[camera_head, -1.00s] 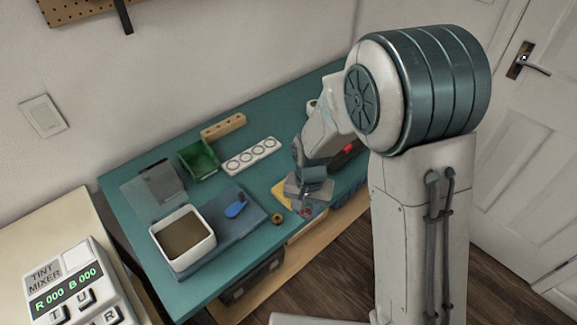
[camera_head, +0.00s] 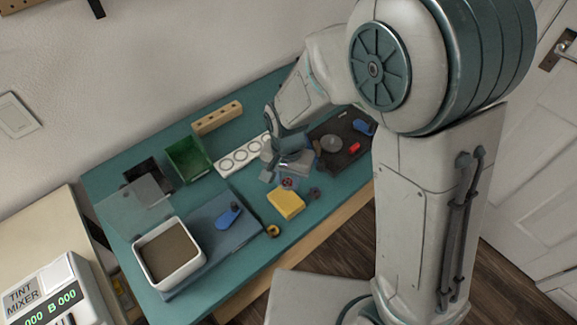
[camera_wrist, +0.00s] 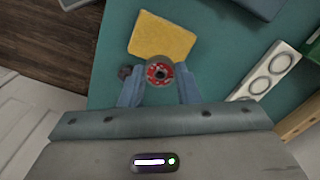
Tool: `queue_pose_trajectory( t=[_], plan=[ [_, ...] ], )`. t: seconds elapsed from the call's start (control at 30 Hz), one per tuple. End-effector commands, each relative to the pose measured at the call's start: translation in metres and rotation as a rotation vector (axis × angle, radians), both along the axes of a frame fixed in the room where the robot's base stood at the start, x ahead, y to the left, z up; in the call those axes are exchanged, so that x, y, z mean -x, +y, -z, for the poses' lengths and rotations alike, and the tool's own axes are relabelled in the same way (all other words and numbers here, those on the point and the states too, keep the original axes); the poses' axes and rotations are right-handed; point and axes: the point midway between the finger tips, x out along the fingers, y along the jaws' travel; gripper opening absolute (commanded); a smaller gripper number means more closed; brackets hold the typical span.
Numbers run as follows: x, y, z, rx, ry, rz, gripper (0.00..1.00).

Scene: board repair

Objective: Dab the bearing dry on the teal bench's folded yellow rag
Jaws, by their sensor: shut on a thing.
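The folded yellow rag (camera_head: 286,202) lies flat on the teal bench (camera_head: 330,196) near its front edge. It also shows in the wrist view (camera_wrist: 162,37). My gripper (camera_head: 287,181) is over the bench, just behind the rag in the head view. In the wrist view it is shut on the bearing (camera_wrist: 159,73), a small ring with a red face and a dark centre, held between the fingertips. The bearing appears apart from the rag or just at its edge; its height above the bench is hard to tell.
A white tub (camera_head: 168,254) of brown stuff and a blue-handled tool (camera_head: 229,215) are on a blue-grey mat. A green bin (camera_head: 187,160), a white ringed strip (camera_head: 243,155) and a wooden block (camera_head: 217,118) stand behind. A dark tray (camera_head: 342,139) is right. A brass ring (camera_head: 274,231) lies near the front edge.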

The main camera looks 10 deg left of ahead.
Motion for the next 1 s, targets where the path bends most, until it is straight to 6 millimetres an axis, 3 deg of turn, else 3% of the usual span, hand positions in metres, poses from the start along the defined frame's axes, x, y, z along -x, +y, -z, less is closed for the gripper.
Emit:
queue_pose_trajectory(
  t=[0.6, 1.0],
  plan=[
    [0.002, 0.002, 0.047, 0.0, 0.0, -0.007, 0.13],
    [0.001, 0.002, 0.051, 0.0, 0.0, -0.006, 0.13]
  ],
)
